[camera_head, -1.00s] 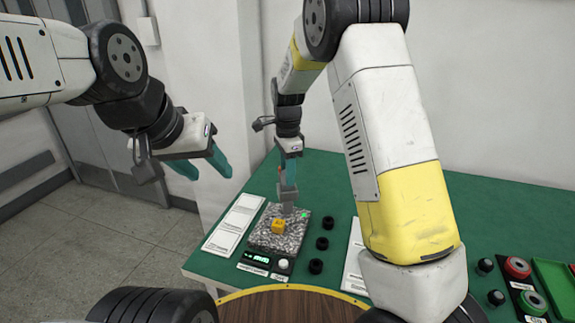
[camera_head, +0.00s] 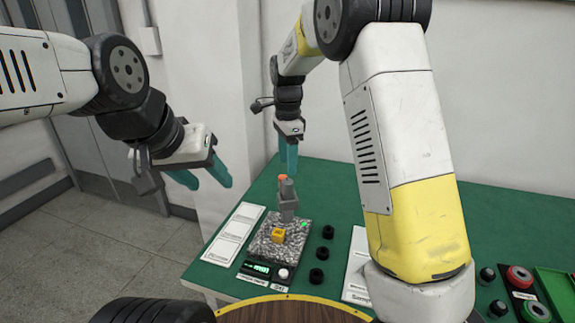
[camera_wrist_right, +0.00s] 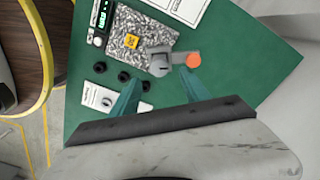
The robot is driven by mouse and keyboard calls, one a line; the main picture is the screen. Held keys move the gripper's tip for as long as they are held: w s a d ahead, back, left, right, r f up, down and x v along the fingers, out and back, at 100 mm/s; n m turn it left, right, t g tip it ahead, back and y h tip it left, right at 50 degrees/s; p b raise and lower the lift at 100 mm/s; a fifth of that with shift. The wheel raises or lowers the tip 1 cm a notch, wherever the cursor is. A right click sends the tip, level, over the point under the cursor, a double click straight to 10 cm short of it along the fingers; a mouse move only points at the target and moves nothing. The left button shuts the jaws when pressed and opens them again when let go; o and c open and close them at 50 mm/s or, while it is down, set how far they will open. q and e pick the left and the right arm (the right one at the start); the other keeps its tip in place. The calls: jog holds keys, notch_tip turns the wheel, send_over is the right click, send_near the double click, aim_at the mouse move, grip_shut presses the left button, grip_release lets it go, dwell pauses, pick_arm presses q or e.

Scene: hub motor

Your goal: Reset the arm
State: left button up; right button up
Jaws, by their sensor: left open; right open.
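My right gripper (camera_head: 287,158) is open and empty above the far part of the green table, with its teal fingers pointing down. In the right wrist view its two fingers (camera_wrist_right: 158,90) are spread. A grey motor part with an orange tip (camera_head: 286,200) stands on the speckled grey plate of a device (camera_head: 264,246), just below and apart from the right gripper. The grey part also shows in the right wrist view (camera_wrist_right: 160,62). A small yellow block (camera_head: 277,236) sits on the same plate. My left gripper (camera_head: 208,180) is open and empty, off the table's left side.
The green table (camera_head: 500,215) carries several black rings (camera_head: 318,276) right of the device and white cards (camera_head: 232,236) on its left. Red and green round parts (camera_head: 519,277) and a green tray (camera_head: 557,285) lie at the right. A wall stands behind.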

jog(key=shift+r, duration=0.25)
jog(key=shift+s+d+r, duration=0.1)
jog(key=shift+d+r, duration=0.05)
jog(key=s+d+r+n+t+y, duration=0.1)
jog(key=s+d+r+n+t, duration=0.1)
jog(key=s+d+r+n, duration=0.55)
jog(key=s+d+r+n+t+y, duration=0.2)
jog(key=s+d+r+n, duration=0.15)
jog(key=s, duration=0.75)
jog(key=s+d+n+t, duration=0.2)
jog(key=s+d+n, duration=0.1)
jog(key=s, duration=0.5)
jog(key=shift+f+n+h, duration=0.3)
jog(key=shift+h, duration=0.1)
